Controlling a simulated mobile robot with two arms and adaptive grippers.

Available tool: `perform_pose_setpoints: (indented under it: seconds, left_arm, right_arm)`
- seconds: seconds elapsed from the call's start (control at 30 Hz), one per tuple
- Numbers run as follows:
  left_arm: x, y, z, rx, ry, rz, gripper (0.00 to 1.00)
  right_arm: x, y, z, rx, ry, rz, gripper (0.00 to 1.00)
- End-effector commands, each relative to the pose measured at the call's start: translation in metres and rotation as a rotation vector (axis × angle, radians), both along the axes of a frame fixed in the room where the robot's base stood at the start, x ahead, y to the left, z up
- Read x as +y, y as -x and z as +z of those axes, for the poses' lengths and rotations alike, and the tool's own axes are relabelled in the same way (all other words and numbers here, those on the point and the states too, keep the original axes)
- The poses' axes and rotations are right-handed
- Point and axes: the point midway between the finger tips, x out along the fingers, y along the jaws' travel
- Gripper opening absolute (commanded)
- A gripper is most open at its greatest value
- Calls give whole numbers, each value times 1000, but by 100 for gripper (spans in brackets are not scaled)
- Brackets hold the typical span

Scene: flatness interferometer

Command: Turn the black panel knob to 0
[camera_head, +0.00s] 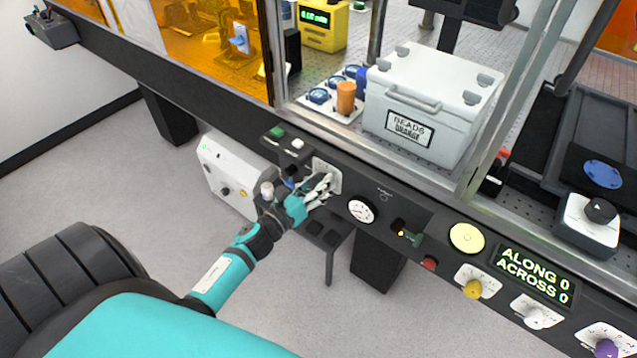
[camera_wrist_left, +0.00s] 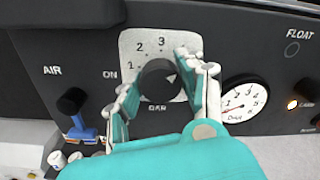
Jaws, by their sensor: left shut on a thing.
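The black panel knob (camera_wrist_left: 158,82) sits on a pale dial plate (camera_wrist_left: 137,38) on the dark front panel. Its white mark points to the upper right, clockwise of the 3; numbers 1, 2 and 3 show, and the right edge of the dial is covered by a finger. My left gripper (camera_head: 321,187) has its pale fingers on either side of the knob, shut on it. In the head view the plate (camera_head: 331,166) shows behind the fingers and the knob itself is hidden. My right gripper is in neither view.
A round gauge (camera_wrist_left: 240,101) is just right of the fingers. A white box (camera_head: 430,110) stands on the bench above the panel.

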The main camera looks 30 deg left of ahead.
Motion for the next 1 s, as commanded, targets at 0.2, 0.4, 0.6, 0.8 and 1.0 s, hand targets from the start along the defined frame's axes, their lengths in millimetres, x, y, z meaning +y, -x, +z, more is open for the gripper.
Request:
perform_pose_setpoints:
  seconds: [0.2,0.4,0.6,0.8,1.0]
  left_arm:
    - [0,0,0,17,205,0,7]
    - [1,0,0,32,396,1,7]
    - [1,0,1,46,586,1,7]
    - [1,0,0,61,776,1,7]
    - [0,0,1,75,965,0,7]
  right_arm:
    - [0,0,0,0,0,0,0]
    - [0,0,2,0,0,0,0]
    - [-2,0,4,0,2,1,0]
    - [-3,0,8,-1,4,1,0]
    - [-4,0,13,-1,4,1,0]
